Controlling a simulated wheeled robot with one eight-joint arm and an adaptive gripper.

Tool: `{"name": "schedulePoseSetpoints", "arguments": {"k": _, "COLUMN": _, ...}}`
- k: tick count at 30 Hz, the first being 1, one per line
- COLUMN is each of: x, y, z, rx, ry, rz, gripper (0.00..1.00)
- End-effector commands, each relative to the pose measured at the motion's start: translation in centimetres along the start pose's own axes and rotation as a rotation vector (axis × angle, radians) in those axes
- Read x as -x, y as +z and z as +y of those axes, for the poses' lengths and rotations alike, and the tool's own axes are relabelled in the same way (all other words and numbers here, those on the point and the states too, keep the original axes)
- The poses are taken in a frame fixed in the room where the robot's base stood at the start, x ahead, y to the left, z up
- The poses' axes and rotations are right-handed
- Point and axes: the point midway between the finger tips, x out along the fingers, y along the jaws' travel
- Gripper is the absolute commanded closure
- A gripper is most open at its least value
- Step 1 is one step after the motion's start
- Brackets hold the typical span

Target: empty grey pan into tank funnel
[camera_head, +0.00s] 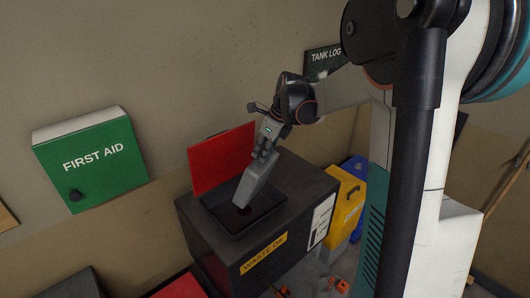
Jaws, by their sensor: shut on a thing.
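The dark waste oil tank (232,254) stands by the wall with a yellow label on its front. Its square black tank funnel (272,208) is set in the top, with a red lid (215,160) raised behind it. My gripper (263,153) is shut on the grey pan (258,182) above the funnel. The pan is tilted steeply, with its lower end down over or inside the funnel. I cannot tell whether it touches the funnel. The pan's inside is hidden, and no pouring liquid can be made out.
A green first aid box (95,160) hangs on the wall at left. A yellow container (346,200) and a blue one stand right of the tank. Small orange items lie on the floor in front. A red lid (180,288) shows at the bottom edge.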

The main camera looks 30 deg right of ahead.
Motion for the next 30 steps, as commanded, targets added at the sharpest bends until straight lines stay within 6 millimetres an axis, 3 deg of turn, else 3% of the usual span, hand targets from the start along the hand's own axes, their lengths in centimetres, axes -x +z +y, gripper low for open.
{"name": "schedulePoseSetpoints", "arguments": {"k": 30, "x": 0.2, "y": 3.0, "z": -0.1, "rx": 0.0, "ry": 0.001, "rz": 0.132, "gripper": 1.0}}
